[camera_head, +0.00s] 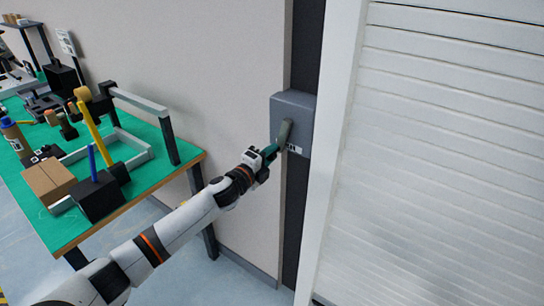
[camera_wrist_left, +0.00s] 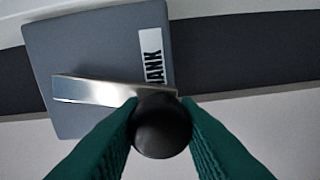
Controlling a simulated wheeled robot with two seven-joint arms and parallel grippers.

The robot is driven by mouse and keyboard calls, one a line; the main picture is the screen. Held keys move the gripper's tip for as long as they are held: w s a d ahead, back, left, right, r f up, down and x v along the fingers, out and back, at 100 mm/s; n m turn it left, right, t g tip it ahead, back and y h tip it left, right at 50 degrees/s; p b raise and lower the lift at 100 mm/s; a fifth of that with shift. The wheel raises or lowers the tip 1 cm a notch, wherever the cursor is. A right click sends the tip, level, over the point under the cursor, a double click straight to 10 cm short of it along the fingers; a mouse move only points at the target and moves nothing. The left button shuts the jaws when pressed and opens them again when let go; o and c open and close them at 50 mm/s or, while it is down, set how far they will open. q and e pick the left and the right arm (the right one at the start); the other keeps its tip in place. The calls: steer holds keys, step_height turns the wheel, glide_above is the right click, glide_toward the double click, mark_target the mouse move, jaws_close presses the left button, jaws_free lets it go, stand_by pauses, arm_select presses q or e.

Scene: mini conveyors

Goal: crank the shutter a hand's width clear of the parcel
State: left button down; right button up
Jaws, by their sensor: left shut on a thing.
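The crank box (camera_head: 298,108) is a grey housing on the dark strip beside the shutter. It also shows in the left wrist view (camera_wrist_left: 85,45) with a label on it. A metal crank arm (camera_wrist_left: 92,88) runs across the box to a round black knob (camera_wrist_left: 162,126). My left gripper (camera_head: 270,152) is at the crank; in the left wrist view its green fingers (camera_wrist_left: 162,135) are shut on the knob from both sides. The white slatted shutter (camera_head: 440,150) fills the right of the head view. Its lower edge and the parcel are not clearly seen. My right gripper is not in view.
A green-topped workbench (camera_head: 150,135) stands at the left. It carries a cardboard box (camera_head: 49,180), a black holder (camera_head: 98,196) and several tools. A pale wall (camera_head: 215,70) lies behind my left arm. The white shutter frame (camera_head: 335,150) stands close right of the crank box.

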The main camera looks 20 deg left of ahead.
arm_select(q)
steer(key=shift+f, duration=0.1)
stand_by(0.3)
steer(key=c, duration=1.1)
jaws_free()
steer(key=shift+a, duration=0.1)
steer(key=b+v, duration=0.2)
steer(key=v, duration=1)
